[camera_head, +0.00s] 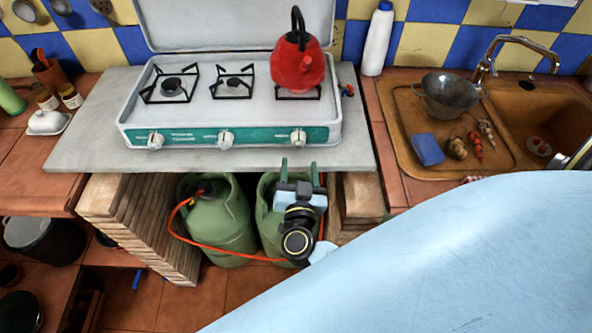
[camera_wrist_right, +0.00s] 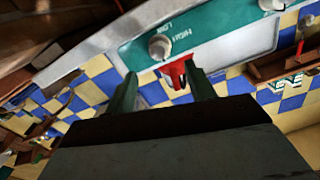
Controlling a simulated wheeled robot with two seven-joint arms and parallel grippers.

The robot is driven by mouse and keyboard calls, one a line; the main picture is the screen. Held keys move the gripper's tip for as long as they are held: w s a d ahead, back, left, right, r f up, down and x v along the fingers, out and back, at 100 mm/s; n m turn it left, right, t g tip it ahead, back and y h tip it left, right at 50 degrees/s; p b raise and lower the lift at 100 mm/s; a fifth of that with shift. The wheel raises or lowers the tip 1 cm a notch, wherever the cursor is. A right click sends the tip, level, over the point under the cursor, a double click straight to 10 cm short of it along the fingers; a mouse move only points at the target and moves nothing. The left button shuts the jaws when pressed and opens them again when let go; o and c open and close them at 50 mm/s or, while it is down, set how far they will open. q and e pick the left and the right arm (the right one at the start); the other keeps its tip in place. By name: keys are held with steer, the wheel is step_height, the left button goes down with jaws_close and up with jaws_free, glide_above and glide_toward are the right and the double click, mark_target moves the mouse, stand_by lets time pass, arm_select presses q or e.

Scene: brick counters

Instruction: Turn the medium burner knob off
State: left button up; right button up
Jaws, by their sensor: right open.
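The white stove (camera_head: 330,125) has a green front panel with three knobs: left (camera_head: 156,140), middle (camera_head: 226,138) and right (camera_head: 299,137). Their labels are too small to read in the head view, so I cannot tell which is the medium burner's. My right gripper (camera_head: 299,166) is open and empty, just below and in front of the right knob. In the right wrist view, the nearest knob (camera_wrist_right: 159,47) lies just beyond the gap between the open fingertips (camera_wrist_right: 159,72), apart from them. A second knob (camera_wrist_right: 272,4) is at the top edge. My left gripper is not in view.
A red kettle (camera_head: 298,66) stands on the right burner. Green gas cylinders (camera_head: 222,225) with an orange hose stand under the counter slab (camera_head: 85,150). A white bottle (camera_head: 377,40) and a sink (camera_head: 540,110) are at right. My light-blue arm covers the lower right.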

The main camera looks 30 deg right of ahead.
steer(key=f+v, duration=0.1)
steer(key=v, duration=0.5)
steer(key=s+a+f+n+y+b, duration=0.1)
steer(key=f+n+y+b, duration=0.1)
steer(key=f, duration=0.6)
steer(key=s+a+f+n+g+y+b, duration=0.1)
steer(key=f+n+y, duration=0.3)
steer(key=f, duration=0.4)
steer(key=s+a+f+n+y+b, duration=0.1)
steer(key=s+f+n+y+b, duration=0.1)
steer(key=f, duration=0.6)
steer(key=shift+s+a+f+n+g+y+b, duration=0.25)
steer(key=shift+n+y+b, duration=0.35)
steer(key=shift+y, duration=0.6)
steer(key=shift+a+r, duration=0.1)
steer(key=s+d+f+g, duration=0.2)
steer(key=s+f+g, duration=0.2)
steer(key=s, duration=0.5)
steer(key=s+d+f+n+g, duration=0.1)
steer(key=s+f+g, duration=0.3)
steer(key=s+f, duration=0.4)
steer(key=s+d+f+n+g, duration=0.1)
steer(key=s+d+f+g, duration=0.3)
steer(key=s, duration=0.7)
step_height(320, 180, down, 3)
steer(key=shift+r+g+h, duration=0.1)
steer(key=shift+g+h, duration=0.25)
steer(key=shift+h, duration=0.05)
